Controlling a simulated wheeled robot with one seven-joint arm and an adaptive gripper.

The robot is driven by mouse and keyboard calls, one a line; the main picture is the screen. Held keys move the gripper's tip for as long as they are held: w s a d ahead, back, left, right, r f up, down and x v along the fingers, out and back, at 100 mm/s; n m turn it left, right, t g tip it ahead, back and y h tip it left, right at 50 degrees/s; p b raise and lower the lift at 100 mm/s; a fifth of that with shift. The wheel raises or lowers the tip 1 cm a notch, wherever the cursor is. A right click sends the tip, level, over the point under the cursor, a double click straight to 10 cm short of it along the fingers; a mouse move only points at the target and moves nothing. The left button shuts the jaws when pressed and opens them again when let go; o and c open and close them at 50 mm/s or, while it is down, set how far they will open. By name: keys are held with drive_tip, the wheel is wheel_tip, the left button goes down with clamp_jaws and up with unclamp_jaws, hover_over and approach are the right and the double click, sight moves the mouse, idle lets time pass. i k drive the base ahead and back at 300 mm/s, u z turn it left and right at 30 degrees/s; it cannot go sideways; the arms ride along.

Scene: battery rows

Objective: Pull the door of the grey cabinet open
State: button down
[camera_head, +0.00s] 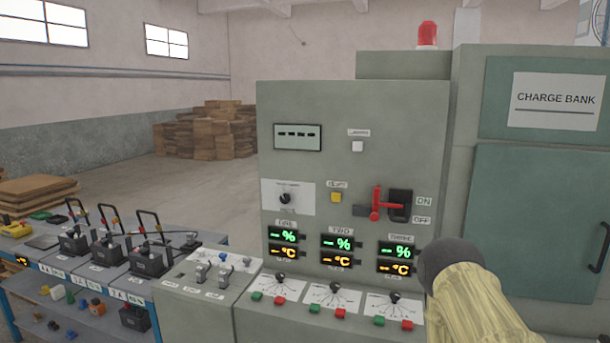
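The grey cabinet (462,150) stands at the right and carries a "CHARGE BANK" sign (556,100). Its grey-green door (530,200) looks shut, lying flat with the cabinet front. A black bar handle (604,248) is on the door near the right picture edge. My arm, pale yellow with a dark rounded joint, rises at the lower right and covers the door's lower left part. My gripper is not in view, so its place relative to the handle cannot be seen.
A grey control panel (350,110) with a red lever (377,204), displays and knobs adjoins the cabinet's left side. A low switch console (195,300) and a blue-framed bench (75,275) with batteries stand left. Stacked boxes (212,130) are far back on open floor.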

sight(539, 219)
drive_tip(key=z, duration=0.95)
drive_tip(key=i, duration=1.2)
drive_tip(key=z, duration=0.25)
